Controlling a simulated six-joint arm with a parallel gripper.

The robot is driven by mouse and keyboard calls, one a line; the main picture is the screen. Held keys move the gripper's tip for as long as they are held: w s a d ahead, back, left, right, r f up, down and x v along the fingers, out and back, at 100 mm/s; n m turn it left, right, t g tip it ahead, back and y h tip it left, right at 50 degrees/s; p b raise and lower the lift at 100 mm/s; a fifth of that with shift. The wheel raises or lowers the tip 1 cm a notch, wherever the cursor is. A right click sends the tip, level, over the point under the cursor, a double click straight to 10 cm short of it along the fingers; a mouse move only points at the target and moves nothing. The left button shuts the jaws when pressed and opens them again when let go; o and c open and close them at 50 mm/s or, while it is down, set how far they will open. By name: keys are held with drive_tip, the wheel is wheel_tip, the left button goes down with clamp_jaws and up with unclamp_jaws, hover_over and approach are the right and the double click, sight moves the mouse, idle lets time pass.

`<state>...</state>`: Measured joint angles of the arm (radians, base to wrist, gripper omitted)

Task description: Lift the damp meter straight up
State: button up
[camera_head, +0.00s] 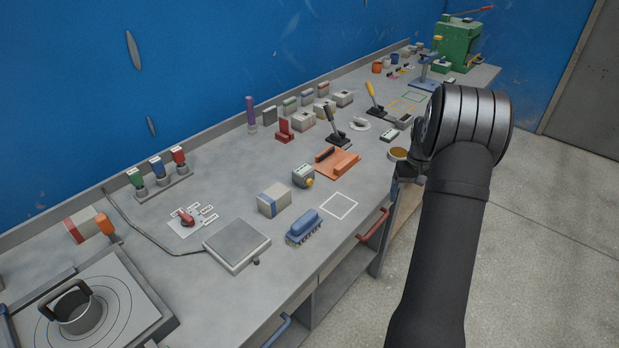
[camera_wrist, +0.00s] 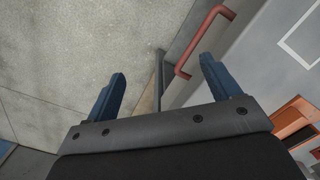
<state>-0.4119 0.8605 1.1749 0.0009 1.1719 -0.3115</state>
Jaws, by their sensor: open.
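I cannot tell for sure which thing is the damp meter. In the head view, my arm hides much of the gripper.
A red drawer handle (camera_wrist: 205,42) shows close to the fingers. An orange block (camera_head: 337,161), a blue brush (camera_head: 304,227), a striped box (camera_head: 274,199) and a flat grey plate (camera_head: 237,245) crowd the bench. A white outlined square (camera_head: 339,206) is empty. A green press (camera_head: 458,42) stands at the far end.

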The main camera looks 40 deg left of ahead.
drive_tip(key=s+a+r+n, duration=0.25)
drive_tip(key=a+r, duration=0.25)
drive_tip(key=a, duration=0.5)
drive_tip(key=s+a+r+n, duration=0.2)
drive_tip(key=a+r+n, duration=0.15)
drive_tip(key=a, duration=0.55)
drive_tip(key=n, duration=0.4)
approach(303, 169)
drive_tip(key=shift+t, duration=0.4)
drive_tip(key=f, duration=1.2)
drive_tip(key=shift+s+d, duration=0.25)
drive_tip(key=shift+s, duration=0.1)
drive_tip(key=c, duration=1.3)
drive_tip(key=shift+r, duration=0.1)
